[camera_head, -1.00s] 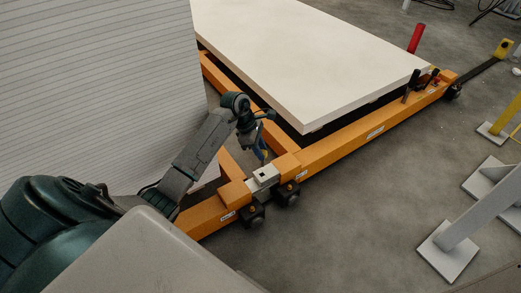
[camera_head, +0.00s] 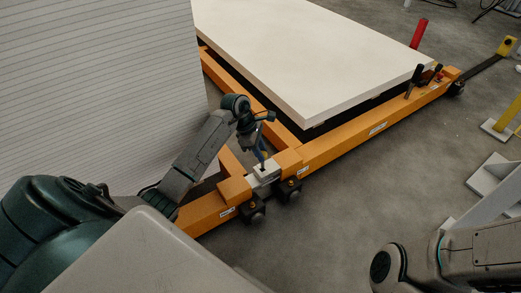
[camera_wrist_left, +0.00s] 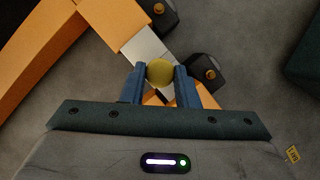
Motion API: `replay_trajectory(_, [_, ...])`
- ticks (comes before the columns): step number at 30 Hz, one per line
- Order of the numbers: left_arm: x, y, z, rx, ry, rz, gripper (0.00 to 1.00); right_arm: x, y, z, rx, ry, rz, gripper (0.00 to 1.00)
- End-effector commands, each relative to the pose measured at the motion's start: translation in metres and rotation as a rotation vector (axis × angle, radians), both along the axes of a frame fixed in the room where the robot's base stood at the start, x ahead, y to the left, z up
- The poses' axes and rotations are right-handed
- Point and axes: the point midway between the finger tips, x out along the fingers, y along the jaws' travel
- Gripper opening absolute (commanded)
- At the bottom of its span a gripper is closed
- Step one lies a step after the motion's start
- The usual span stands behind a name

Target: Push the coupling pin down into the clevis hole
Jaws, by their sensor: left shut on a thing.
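My left gripper (camera_head: 261,153) is above the grey clevis block (camera_head: 265,178) that joins two orange beams. Its blue fingers are shut on the coupling pin, whose round yellow head (camera_wrist_left: 159,72) sits between the fingertips in the left wrist view. The dark lower part of the pin (camera_head: 263,167) meets the top of the clevis in the head view. The hole is hidden there, and I cannot tell how deep the pin is. The silver clevis also shows behind the yellow head in the wrist view (camera_wrist_left: 147,48). My right gripper is not in view.
The orange frame (camera_head: 345,142) carries a large white panel (camera_head: 310,55). Dark wheels (camera_head: 252,213) stand under the joint. A white ribbed stack (camera_head: 100,85) rises at the left. Grey posts stand at the right. The floor in front of the frame is clear.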

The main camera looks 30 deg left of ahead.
Motion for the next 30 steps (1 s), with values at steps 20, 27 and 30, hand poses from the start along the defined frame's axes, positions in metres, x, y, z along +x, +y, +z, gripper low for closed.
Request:
replay_trajectory(20, [0.000,0.000,-0.010,0.000,0.000,0.000,0.04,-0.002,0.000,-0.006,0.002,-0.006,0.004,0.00])
replay_trajectory(27, [0.000,0.000,-0.020,0.000,0.000,0.000,0.04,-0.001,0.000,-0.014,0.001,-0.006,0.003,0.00])
replay_trajectory(30, [0.000,0.000,-0.024,0.000,0.000,0.000,0.04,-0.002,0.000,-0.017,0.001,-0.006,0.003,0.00])
